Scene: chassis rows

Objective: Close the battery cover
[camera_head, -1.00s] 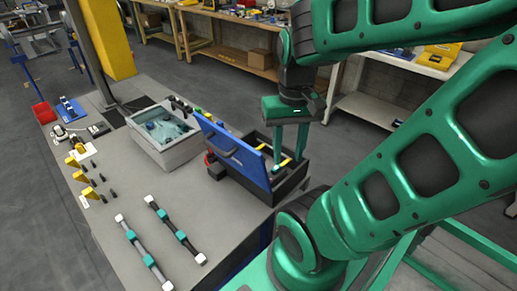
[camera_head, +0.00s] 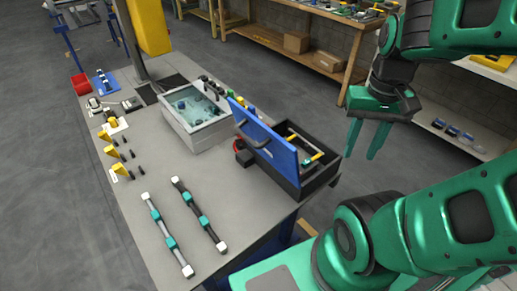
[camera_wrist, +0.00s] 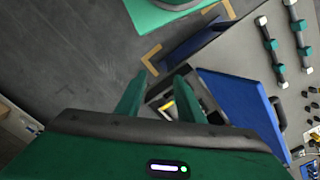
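The battery cover (camera_head: 265,131) is a blue lid with a dark handle. It stands tilted up along the left side of a black box (camera_head: 323,177), so the box is open. Yellow and dark parts show inside the box. In the wrist view the cover (camera_wrist: 247,108) lies to the right of the fingers. My gripper (camera_head: 362,155) is to the right of the box, apart from the cover, with its two green fingers spread and nothing between them. Its fingers also show in the wrist view (camera_wrist: 156,88), with part of the box beyond them.
A grey bin with a glassy top (camera_head: 192,112) stands behind the box. Two rods with teal collars (camera_head: 167,234) lie at the table's front. Yellow blocks (camera_head: 113,150) stand at the left. A wooden bench (camera_head: 300,50) runs behind.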

